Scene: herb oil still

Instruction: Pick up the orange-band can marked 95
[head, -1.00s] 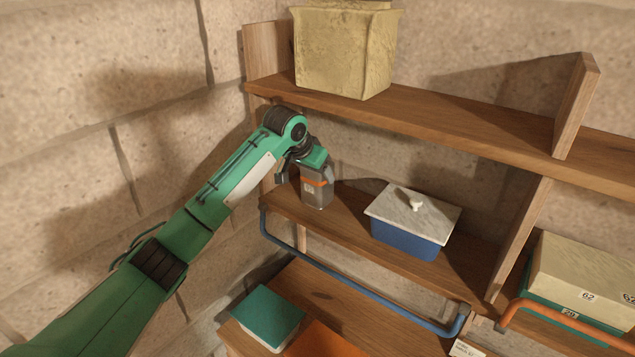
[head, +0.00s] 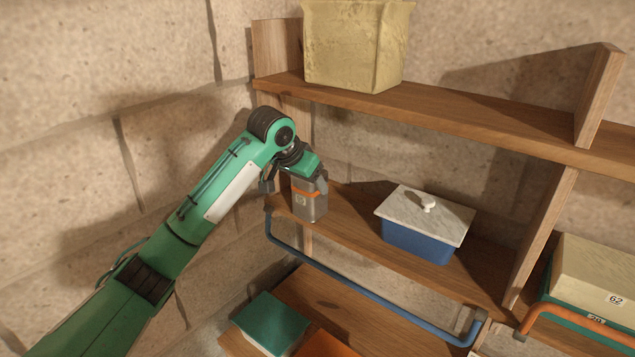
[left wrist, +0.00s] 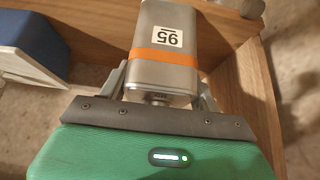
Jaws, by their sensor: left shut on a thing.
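The grey can with an orange band (head: 309,204) is on the left part of the middle shelf in the head view. In the left wrist view the can (left wrist: 163,77) shows a white label reading 95. My left gripper (head: 309,184) is shut on the can, with its fingers on either side of the body. From these views I cannot tell whether the can's base touches the shelf. My right gripper is not in view.
A blue box with a marble lid (head: 417,240) stands to the right on the same shelf. A blue rail (head: 365,291) runs along the front. The upper shelf (head: 440,112) with a yellowish block (head: 355,50) is above. A teal box (head: 270,322) is below.

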